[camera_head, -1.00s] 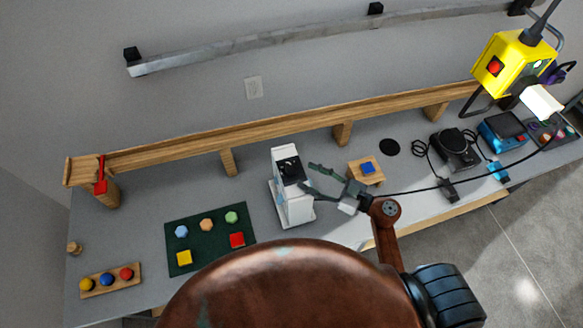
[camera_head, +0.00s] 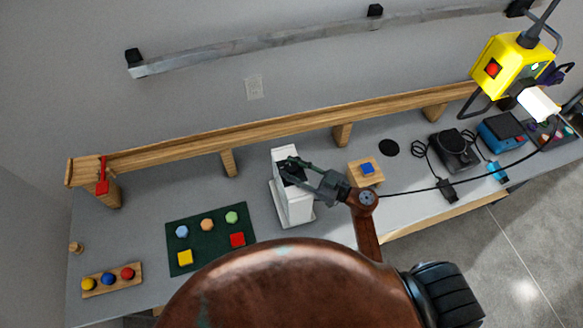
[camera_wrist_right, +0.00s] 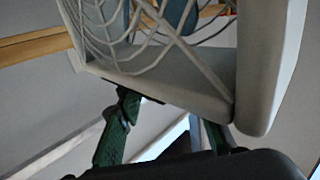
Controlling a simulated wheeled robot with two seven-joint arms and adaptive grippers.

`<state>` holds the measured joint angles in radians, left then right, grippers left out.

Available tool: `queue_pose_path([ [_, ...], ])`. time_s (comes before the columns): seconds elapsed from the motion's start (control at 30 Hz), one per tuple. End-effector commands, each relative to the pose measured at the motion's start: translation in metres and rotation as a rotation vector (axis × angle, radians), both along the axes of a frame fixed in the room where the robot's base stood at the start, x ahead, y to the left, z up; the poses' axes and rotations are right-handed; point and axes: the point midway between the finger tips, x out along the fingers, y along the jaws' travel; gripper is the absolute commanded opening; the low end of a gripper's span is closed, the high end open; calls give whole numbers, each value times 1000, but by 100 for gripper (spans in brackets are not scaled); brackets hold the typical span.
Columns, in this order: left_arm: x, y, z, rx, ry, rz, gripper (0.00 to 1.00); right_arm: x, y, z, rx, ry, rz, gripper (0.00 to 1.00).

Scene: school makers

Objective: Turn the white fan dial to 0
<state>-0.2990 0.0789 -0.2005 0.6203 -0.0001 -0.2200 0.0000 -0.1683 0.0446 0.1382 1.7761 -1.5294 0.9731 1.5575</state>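The white fan (camera_head: 294,205) stands upright on the bench near the middle, with a dark patch at its top. Its pale housing and wire guard (camera_wrist_right: 150,40) fill the upper part of the right wrist view. My right gripper (camera_head: 290,170) is at the fan's top, its fingers overlapping the dark patch. In the right wrist view its two green fingers (camera_wrist_right: 165,125) stand apart, close to the housing. I see nothing held between them. The dial cannot be made out, and I cannot tell whether the fingers touch it. My left gripper is not in view.
A wooden block with a blue button (camera_head: 367,169) is just right of the fan. A green mat (camera_head: 208,243) with coloured shapes lies to its left. A wooden rail (camera_head: 280,128) runs behind. A yellow box (camera_head: 507,70) hangs at the upper right.

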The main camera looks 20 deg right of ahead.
Motion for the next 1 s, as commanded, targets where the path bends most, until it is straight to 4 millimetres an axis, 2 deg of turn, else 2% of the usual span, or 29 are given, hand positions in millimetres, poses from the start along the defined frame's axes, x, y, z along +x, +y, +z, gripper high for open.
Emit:
queue_pose_path([
  [0.03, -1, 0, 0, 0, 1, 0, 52, 0, 0, 0, 0, 0, 0, 29],
  [0.4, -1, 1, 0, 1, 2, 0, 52, 0, 0, 0, 0, 0, 0, 4],
  [0.67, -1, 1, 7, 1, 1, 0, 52, 0, -1, 1, -3, 1, 26, 4],
  [1.0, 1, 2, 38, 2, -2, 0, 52, 1, -2, 3, -10, 3, 209, 4],
])
